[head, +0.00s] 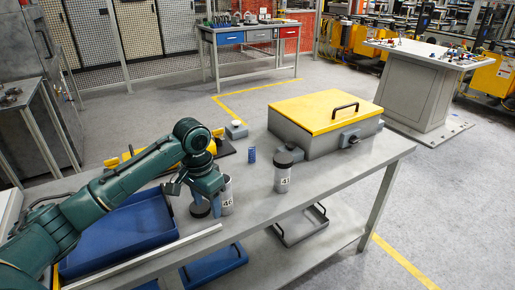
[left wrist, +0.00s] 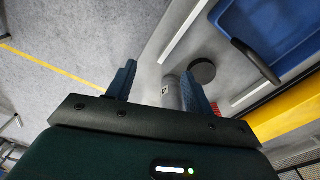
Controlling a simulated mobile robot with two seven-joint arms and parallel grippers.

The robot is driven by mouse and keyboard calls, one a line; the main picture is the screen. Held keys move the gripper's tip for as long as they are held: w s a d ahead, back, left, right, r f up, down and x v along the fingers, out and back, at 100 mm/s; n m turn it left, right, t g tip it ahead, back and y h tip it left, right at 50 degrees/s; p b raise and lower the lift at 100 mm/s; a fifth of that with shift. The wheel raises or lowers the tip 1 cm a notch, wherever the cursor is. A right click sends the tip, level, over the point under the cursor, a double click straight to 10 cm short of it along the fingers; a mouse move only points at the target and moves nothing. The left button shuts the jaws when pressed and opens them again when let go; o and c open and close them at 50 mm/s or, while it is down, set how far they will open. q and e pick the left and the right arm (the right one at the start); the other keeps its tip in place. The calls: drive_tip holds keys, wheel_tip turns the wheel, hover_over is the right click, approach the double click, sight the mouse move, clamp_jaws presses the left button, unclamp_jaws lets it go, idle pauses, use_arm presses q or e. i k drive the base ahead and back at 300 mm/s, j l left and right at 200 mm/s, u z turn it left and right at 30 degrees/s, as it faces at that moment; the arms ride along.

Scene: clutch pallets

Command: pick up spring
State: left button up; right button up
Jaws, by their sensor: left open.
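A small dark blue upright cylinder (head: 251,155) stands on the workbench (head: 330,170) left of the yellow-lidded box; it may be the spring, but it is too small to make out coils. My left gripper (head: 203,199) points down over the bench, left of and nearer than this blue cylinder. It is open, with nothing seen held. A grey labelled canister (head: 227,196) stands close beside its fingers. In the left wrist view, the canister (left wrist: 171,92) shows between the spread fingers (left wrist: 160,85), and a black round disc (left wrist: 202,70) lies beyond. My right gripper is not in view.
A grey box with a yellow lid (head: 325,108) fills the bench's far right. A blue tray (head: 125,235) lies under my left arm. The front right of the bench is clear.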

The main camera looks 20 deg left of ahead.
sight(252, 152)
drive_tip(key=i, duration=1.2)
